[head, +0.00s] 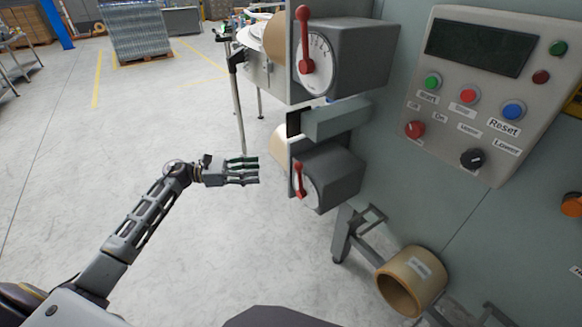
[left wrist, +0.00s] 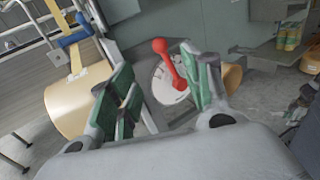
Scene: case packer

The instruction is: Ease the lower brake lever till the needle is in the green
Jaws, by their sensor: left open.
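The lower brake unit is a grey box with a round white dial (head: 307,190) and a red lever (head: 299,180) in the head view. The lever stands roughly upright, its knob at the top. In the left wrist view the red lever (left wrist: 170,62) tilts to the left over the white dial (left wrist: 170,85). My left gripper (head: 258,171) is open and empty, just left of the lever and apart from it. In the left wrist view its fingers (left wrist: 160,92) frame the lever and dial. The needle and green zone are too small to tell. My right gripper is not in view.
An upper brake unit with its own red lever (head: 304,42) and dial sits directly above. A control panel (head: 480,90) with several buttons is at right. A cardboard core (head: 411,282) sticks out below.

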